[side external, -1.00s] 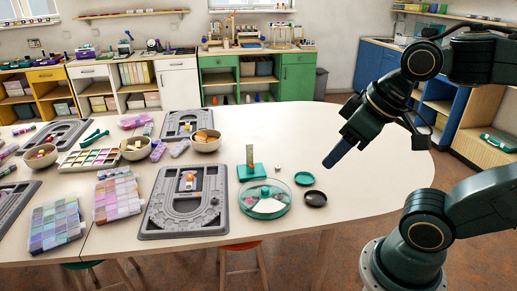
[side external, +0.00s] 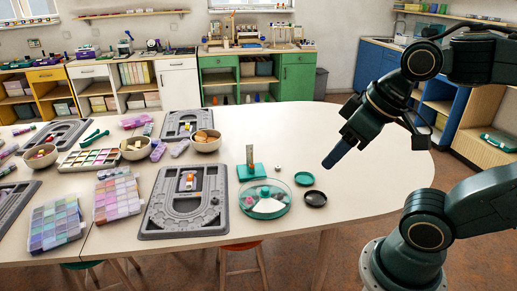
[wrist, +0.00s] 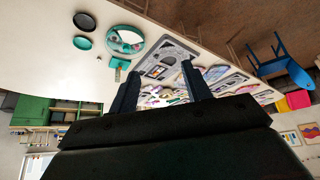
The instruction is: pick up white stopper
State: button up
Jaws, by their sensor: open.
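A small white stopper (side external: 278,168) stands on the bare white table, right of the green stand with a wooden upright (side external: 250,165). In the wrist view a small pale spot, likely the stopper (wrist: 99,58), lies left of my fingers. My gripper (side external: 328,164) hangs above the table, to the right of the stopper and apart from it. In the wrist view its two fingers (wrist: 160,67) are spread with nothing between them.
A round teal-rimmed tray (side external: 264,212), a teal dish (side external: 305,178) and a black dish (side external: 315,198) stand close to the stopper. A grey bead board (side external: 155,218) and a bowl (side external: 206,146) lie further left. The table's right part is clear.

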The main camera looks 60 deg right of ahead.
jog(key=w+d+r+m+h, duration=0.1)
jog(key=w+d, duration=0.2)
jog(key=w, duration=0.3)
jog(key=w+d+r+m, duration=0.1)
jog(key=w+d+m, duration=0.1)
jog(key=w, duration=0.4)
jog(key=m+g+h, duration=0.1)
jog(key=m+g, duration=0.2)
jog(key=m, duration=0.3)
send_over(278, 167)
jog(key=s+a, duration=0.1)
jog(key=a, duration=0.1)
jog(key=shift+s+d+f, duration=0.1)
jog(key=shift+f, duration=8.4)
jog(key=shift+s+d+f, duration=0.1)
jog(key=shift+f, duration=8.35)
jog(key=shift+x, duration=2.6)
